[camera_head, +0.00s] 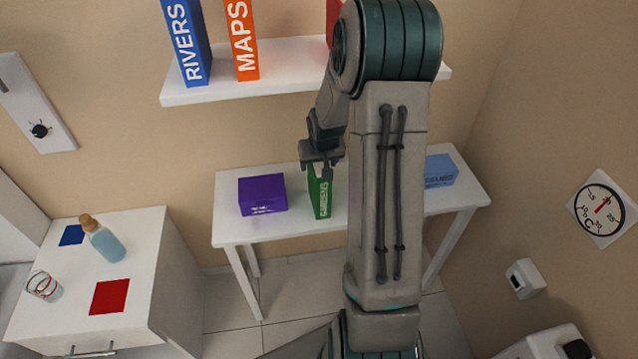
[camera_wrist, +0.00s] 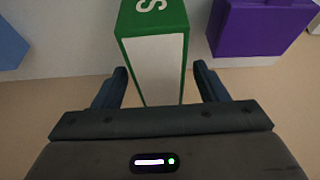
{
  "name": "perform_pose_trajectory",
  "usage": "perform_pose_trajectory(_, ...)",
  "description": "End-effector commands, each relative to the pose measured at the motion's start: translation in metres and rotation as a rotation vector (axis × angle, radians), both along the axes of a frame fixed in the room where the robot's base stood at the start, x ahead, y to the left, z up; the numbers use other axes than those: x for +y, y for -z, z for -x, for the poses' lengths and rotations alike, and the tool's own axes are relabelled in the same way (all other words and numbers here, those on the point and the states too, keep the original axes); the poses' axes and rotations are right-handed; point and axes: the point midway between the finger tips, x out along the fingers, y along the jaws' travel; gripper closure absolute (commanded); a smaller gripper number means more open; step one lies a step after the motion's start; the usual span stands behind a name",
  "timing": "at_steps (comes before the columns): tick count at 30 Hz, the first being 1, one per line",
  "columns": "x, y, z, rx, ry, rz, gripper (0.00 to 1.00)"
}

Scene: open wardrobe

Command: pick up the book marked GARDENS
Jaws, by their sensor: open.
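The green book marked GARDENS (camera_head: 320,197) stands upright on a white table, with its spine lettering facing the front. My gripper (camera_head: 322,172) is right above and behind its top in the head view, partly in front of the book. In the wrist view the book (camera_wrist: 155,50) shows its green edge and white page side, lying between the two open fingers (camera_wrist: 160,85). There are gaps between the book and both fingers. My arm hides part of the table to the right of the book.
A purple box (camera_head: 262,195) stands left of the book on the white table (camera_head: 230,229). A blue box (camera_head: 440,171) is at the right. A shelf (camera_head: 290,66) above holds the RIVERS book (camera_head: 187,42), the MAPS book (camera_head: 242,40) and a partly hidden red one (camera_head: 333,20).

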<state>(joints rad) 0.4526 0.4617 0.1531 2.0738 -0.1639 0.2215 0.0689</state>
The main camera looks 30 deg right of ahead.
Motion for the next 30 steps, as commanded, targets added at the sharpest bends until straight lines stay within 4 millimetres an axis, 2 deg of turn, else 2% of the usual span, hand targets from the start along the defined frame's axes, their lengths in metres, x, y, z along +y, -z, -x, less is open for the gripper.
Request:
perform_pose_trajectory(19,-0.0001,0.0042,0.0000,0.000,0.000,0.000,0.34)
perform_pose_trajectory(20,-0.0001,0.0043,0.0001,0.000,0.000,0.000,0.36)
perform_pose_trajectory(24,0.0000,0.0043,0.0001,0.000,0.000,0.000,0.75)
perform_pose_trajectory(27,-0.0001,0.0043,0.0001,0.000,0.000,0.000,1.00)
perform_pose_trajectory(30,-0.0002,0.0035,-0.0004,-0.002,0.000,0.000,1.00)
